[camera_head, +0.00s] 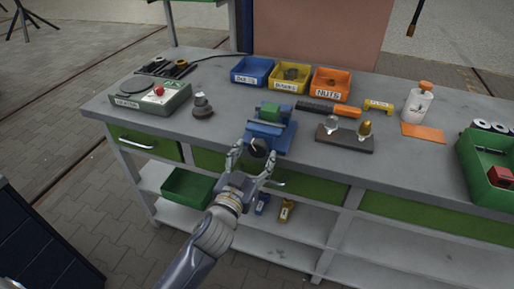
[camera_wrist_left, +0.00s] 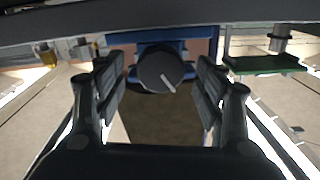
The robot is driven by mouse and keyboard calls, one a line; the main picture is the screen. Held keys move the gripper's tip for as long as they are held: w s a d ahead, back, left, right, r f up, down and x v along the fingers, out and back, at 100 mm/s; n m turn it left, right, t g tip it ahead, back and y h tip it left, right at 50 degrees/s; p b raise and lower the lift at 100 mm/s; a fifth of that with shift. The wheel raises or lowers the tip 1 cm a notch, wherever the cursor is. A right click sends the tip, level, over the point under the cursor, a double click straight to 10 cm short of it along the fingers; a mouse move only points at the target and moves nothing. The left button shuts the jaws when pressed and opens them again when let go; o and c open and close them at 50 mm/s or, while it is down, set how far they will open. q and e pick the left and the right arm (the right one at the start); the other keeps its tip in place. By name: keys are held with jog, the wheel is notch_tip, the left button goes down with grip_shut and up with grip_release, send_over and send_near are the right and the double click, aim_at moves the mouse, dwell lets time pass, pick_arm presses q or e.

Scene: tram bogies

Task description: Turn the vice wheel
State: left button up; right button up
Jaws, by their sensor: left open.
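A blue vice (camera_head: 270,130) with a green block (camera_head: 270,112) in its jaws stands at the front edge of the workbench. Its round dark wheel (camera_head: 255,152) faces outward over the edge. The wheel also shows in the left wrist view (camera_wrist_left: 160,70), with a light handle pointing down and right. My left gripper (camera_head: 257,166) is open in front of the wheel, with a finger on each side. In the left wrist view (camera_wrist_left: 160,92) the wheel sits between and beyond the fingertips, and I see no clear contact. My right gripper is not in view.
The grey workbench (camera_head: 230,115) holds a scale (camera_head: 150,98), blue (camera_head: 252,72), yellow (camera_head: 290,78) and orange (camera_head: 331,84) bins, a screwdriver-like tool (camera_head: 330,108), a bottle (camera_head: 418,104) and a green crate (camera_head: 482,170). A green tray (camera_head: 188,188) lies on the lower shelf.

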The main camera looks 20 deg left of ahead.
pick_arm(q)
jog(key=shift+w, duration=1.4)
jog(key=shift+c, duration=0.3)
jog(key=c, duration=1)
jog(key=shift+m, duration=0.3)
